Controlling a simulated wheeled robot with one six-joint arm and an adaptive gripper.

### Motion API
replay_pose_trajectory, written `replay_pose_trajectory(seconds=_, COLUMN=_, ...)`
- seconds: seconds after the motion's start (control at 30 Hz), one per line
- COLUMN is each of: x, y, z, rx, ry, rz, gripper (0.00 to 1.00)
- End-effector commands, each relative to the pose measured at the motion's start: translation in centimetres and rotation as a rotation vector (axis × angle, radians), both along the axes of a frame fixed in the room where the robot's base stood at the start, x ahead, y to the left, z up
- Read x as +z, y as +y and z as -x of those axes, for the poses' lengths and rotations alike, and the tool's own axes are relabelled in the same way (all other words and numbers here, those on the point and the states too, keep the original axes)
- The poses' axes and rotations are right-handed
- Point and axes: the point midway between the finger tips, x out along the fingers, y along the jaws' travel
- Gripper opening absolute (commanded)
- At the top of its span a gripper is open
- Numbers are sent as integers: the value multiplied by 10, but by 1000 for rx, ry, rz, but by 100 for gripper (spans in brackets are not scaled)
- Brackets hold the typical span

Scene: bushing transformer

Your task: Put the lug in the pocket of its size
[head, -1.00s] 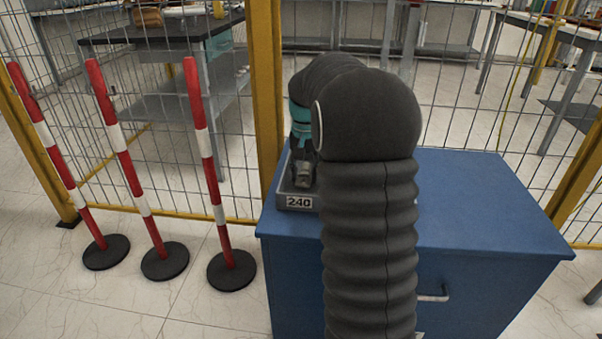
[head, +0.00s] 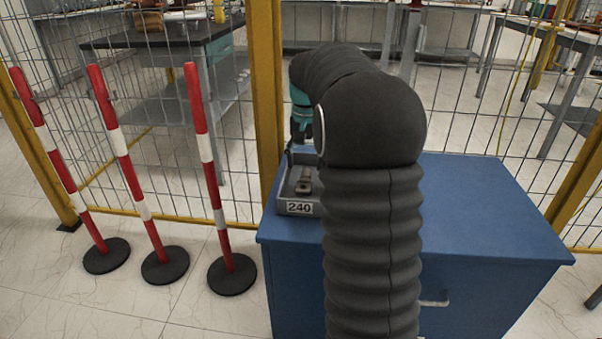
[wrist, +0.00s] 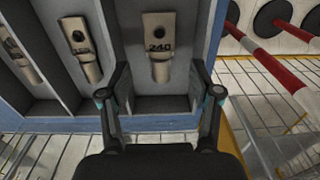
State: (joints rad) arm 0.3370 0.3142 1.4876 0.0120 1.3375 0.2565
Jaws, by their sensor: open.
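A grey metal lug marked 240 (wrist: 159,36) lies flat in a pocket of the grey tray (wrist: 190,103). In the head view this lug (head: 305,184) rests in the tray's near-left pocket, behind the label 240 (head: 299,208). My gripper (wrist: 160,68) is open and empty, with its fingers spread either side of the lug in the wrist view and apart from it. In the head view the gripper is above the tray, partly hidden by my arm, which also hides the tray's other pockets.
Two other lugs, a middle one (wrist: 80,45) and a left one (wrist: 22,58), lie in neighbouring pockets. The tray stands on a blue cabinet (head: 480,215) whose right side is clear. A yellow-framed mesh fence (head: 267,100) stands close behind; red-and-white posts (head: 205,150) are left.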

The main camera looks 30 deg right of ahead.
Motion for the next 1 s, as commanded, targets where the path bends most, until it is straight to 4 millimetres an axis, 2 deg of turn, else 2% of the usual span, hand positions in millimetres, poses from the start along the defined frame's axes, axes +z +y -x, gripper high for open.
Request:
replay_pose_trajectory(seconds=0.03, x=13, y=0, z=0, rx=0, ry=-4, rz=1, gripper=64)
replay_pose_trajectory(seconds=0.1, x=27, y=-1, z=-1, rx=0, ry=-4, rz=1, gripper=64)
replay_pose_trajectory(seconds=0.3, x=56, y=-1, z=0, rx=0, ry=-2, rz=1, gripper=64)
replay_pose_trajectory(seconds=0.43, x=65, y=-1, z=0, rx=0, ry=-1, rz=1, gripper=64)
replay_pose_trajectory(seconds=0.67, x=71, y=3, z=4, rx=8, ry=-7, rz=2, gripper=64)
replay_pose_trajectory(seconds=0.83, x=83, y=28, z=28, rx=64, ry=-53, rz=19, gripper=64)
replay_pose_trajectory(seconds=1.0, x=92, y=66, z=73, rx=160, ry=-128, rz=46, gripper=64)
